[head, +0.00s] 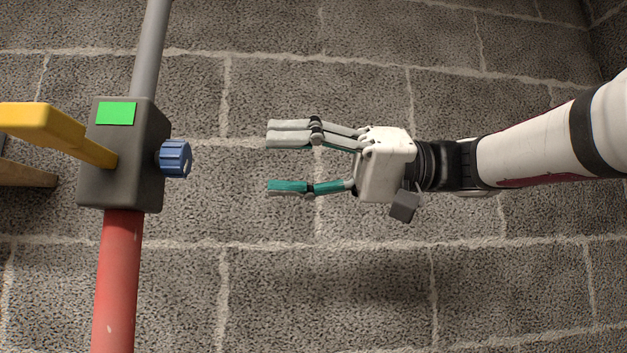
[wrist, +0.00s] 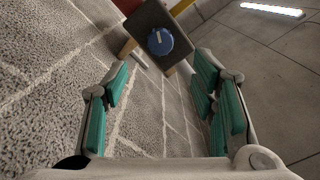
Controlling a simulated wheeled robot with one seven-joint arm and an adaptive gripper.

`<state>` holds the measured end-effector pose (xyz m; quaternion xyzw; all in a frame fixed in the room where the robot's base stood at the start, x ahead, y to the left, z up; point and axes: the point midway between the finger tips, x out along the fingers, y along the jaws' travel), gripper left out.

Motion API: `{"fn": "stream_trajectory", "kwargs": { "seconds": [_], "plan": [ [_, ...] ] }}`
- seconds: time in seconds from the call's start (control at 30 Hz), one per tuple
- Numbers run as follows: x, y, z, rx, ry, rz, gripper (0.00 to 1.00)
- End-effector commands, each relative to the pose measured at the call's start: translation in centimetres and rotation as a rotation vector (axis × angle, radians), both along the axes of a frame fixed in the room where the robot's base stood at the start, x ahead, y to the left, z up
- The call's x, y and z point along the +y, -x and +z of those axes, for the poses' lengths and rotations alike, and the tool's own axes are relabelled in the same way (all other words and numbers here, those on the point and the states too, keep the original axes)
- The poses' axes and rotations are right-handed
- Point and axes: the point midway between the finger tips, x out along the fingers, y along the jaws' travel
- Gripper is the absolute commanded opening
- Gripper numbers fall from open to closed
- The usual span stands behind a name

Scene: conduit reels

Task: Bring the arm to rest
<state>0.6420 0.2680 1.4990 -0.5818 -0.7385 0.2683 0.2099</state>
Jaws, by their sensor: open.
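My gripper (head: 290,161) is open and empty in the head view, its fingers pointing left. It stands to the right of a blue knob (head: 174,158), apart from it. The knob sits on the right side of a dark grey box (head: 140,150). In the wrist view my gripper (wrist: 160,95) shows its teal finger pads spread wide. The blue knob (wrist: 160,41) is seen beyond the fingers, with a light mark on its face. Nothing is between the fingers.
The box carries a green patch (head: 116,113) and a yellow lever (head: 60,127). A grey pipe (head: 150,45) rises above it and a red pipe (head: 118,280) runs below. A block wall (head: 330,290) lies behind. A lit lamp (wrist: 272,10) shows in the wrist view.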

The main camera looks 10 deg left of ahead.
Motion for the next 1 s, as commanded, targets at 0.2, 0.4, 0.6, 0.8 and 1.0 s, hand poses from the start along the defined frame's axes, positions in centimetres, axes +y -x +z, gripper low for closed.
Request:
{"fn": "stream_trajectory", "kwargs": {
  "seconds": [0.2, 0.4, 0.6, 0.8, 1.0],
  "plan": [
    [0.0, 0.0, 0.0, 0.0, 0.0, 0.0, 0.53],
    [0.3, 0.7, -2.5, 0.057, 0.122, -0.069, 0.53],
    [-1.9, 3.2, -11.4, 0.21, 0.481, -0.305, 0.53],
    [-8.6, 6.9, -20.8, 0.315, 0.825, -0.59, 0.53],
    [-17.2, 11.6, -28.2, 0.338, 1.103, -0.857, 0.53]
  ]
}}
